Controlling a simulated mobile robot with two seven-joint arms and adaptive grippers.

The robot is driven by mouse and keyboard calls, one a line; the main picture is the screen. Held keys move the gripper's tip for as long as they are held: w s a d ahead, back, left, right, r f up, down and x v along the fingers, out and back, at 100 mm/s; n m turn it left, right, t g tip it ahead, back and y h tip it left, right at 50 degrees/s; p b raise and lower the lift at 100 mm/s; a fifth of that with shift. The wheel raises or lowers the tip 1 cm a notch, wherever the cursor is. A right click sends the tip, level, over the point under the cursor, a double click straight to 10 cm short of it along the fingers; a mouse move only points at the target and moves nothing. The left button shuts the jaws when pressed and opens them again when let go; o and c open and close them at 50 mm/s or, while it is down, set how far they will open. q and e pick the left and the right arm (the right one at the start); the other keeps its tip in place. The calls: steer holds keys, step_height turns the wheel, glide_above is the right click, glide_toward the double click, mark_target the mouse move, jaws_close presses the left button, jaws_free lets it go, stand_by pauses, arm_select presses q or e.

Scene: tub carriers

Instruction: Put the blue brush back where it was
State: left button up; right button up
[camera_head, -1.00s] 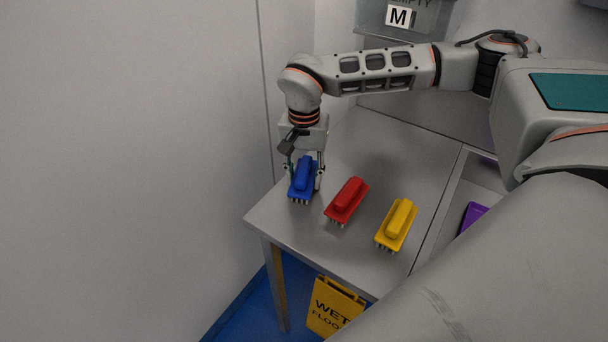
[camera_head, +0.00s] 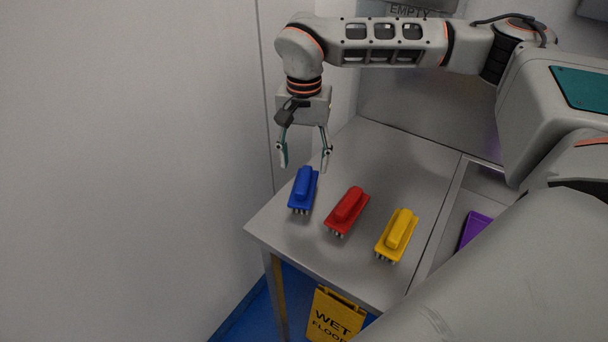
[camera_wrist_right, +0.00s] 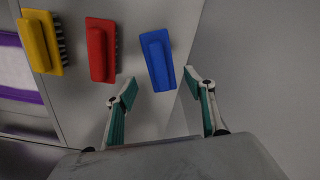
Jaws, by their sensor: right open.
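The blue brush (camera_head: 304,189) lies bristles down on the steel table at the left of a row of brushes. It also shows in the right wrist view (camera_wrist_right: 158,60). My right gripper (camera_head: 305,160) is open and empty above the blue brush, apart from it. Its two fingers also show in the right wrist view (camera_wrist_right: 165,95), with the blue brush beyond them. My left gripper is not in view.
A red brush (camera_head: 347,210) and a yellow brush (camera_head: 397,234) stand to the right on the table (camera_head: 385,165). A purple thing (camera_head: 474,229) lies in the recess at the right. A wall (camera_head: 150,150) borders the left. A yellow wet floor sign (camera_head: 335,314) stands below.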

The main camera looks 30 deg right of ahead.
mark_target(304, 178)
steer(key=shift+r, duration=1.75)
steer(key=shift+s+a+f, duration=0.1)
